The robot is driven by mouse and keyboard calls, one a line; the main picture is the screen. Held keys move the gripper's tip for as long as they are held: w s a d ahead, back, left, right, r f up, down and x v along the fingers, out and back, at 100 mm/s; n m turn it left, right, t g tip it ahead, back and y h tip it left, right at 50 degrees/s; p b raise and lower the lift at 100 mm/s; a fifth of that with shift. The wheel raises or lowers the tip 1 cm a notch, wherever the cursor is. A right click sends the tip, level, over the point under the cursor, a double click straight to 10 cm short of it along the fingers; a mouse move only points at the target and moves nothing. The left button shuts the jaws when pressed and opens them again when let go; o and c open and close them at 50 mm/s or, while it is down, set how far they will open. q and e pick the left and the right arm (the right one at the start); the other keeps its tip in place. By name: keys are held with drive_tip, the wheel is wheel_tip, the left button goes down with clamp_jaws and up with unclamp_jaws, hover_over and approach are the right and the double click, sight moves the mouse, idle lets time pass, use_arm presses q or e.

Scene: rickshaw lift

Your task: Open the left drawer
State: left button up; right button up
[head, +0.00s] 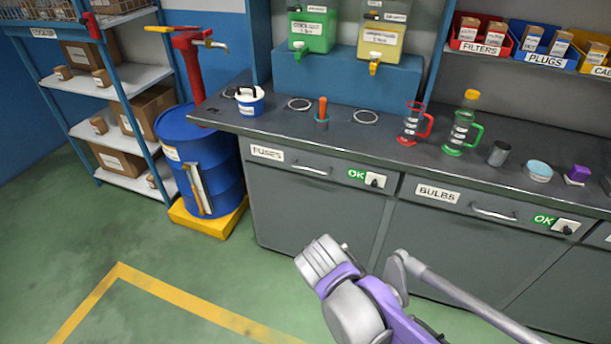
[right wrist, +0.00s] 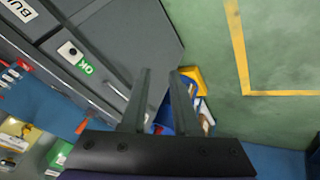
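The left drawer (head: 310,200), labelled FUSES, is a dark grey front under the counter in the head view and looks shut. Its silver bar handle (head: 312,170) lies between the label and a green OK sign. The drawer (right wrist: 125,40) also shows in the right wrist view, with the handle (right wrist: 118,90) left of the fingers. My right gripper (right wrist: 160,74) has its two dark fingers apart, with nothing held between them, and does not touch the handle. Its fingers do not show in the head view. My left gripper is in neither view.
A BULBS drawer (head: 470,245) adjoins on the right. A blue barrel (head: 205,165) on a yellow pallet (head: 210,220) stands left of the cabinet. Cups and containers stand on the counter (head: 300,125). The green floor (head: 180,295) before the left drawer is clear.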

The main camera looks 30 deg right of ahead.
drive_tip(key=w+d+f+n+t+h+b, duration=0.1)
drive_tip(key=w+d+f+h+b, duration=0.1)
drive_tip(key=w+d+b, duration=0.35)
drive_tip(key=w+d+f+n+h+b, duration=0.1)
drive_tip(key=w+d+f+h+b, duration=0.15)
drive_tip(key=w, duration=0.65)
drive_tip(key=n+t+h+b, duration=0.3)
drive_tip(key=n+h+b, duration=0.1)
drive_tip(key=n+b, duration=0.15)
approach(311, 170)
use_arm(q)
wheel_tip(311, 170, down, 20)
drive_tip(key=b, duration=0.2)
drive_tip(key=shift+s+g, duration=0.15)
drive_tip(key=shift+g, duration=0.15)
use_arm(e)
drive_tip(key=shift+m+t, duration=0.3)
drive_tip(key=shift+m, duration=0.05)
drive_tip(key=x, duration=1)
drive_tip(key=shift+w+d+f, duration=0.15)
drive_tip(key=shift+d+f, duration=0.05)
drive_tip(key=shift+f, duration=0.2)
drive_tip(key=shift+c, duration=0.3)
clamp_jaws()
